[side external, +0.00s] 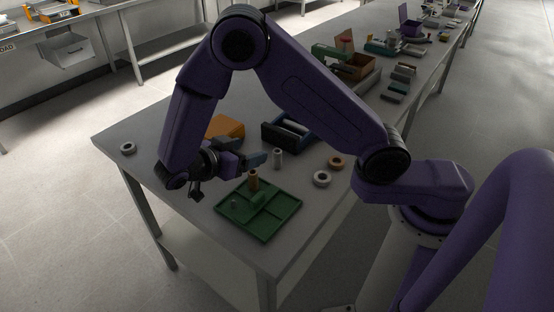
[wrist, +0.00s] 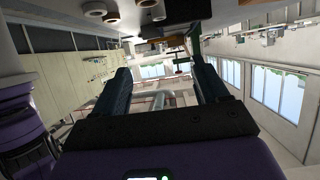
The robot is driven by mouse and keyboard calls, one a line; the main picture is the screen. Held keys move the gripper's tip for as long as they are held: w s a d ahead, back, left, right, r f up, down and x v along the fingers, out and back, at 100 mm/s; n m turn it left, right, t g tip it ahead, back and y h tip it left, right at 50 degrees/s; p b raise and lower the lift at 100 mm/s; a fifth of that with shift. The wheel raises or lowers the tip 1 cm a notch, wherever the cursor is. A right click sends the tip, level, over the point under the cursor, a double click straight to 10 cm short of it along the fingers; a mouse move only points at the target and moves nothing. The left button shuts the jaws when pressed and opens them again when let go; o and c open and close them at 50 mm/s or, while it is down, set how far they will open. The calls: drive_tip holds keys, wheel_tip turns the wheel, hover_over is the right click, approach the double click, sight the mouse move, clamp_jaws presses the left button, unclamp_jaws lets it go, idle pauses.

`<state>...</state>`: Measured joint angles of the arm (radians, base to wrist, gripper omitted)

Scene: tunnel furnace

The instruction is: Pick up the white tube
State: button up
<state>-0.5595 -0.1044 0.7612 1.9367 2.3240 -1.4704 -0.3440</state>
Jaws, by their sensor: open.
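My gripper (side external: 252,152) is low over the table, pointing sideways, behind the green tray. In the wrist view my gripper (wrist: 163,76) has its two dark fingers well apart, with nothing held between them.
A white ring (side external: 321,179) and an orange ring (side external: 336,162) lie to the right. An orange block (side external: 226,127) is behind my gripper. A grey ring (side external: 128,148) lies near the left edge.

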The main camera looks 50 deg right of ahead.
drive_tip(key=c, duration=0.3)
drive_tip(key=shift+w, duration=0.1)
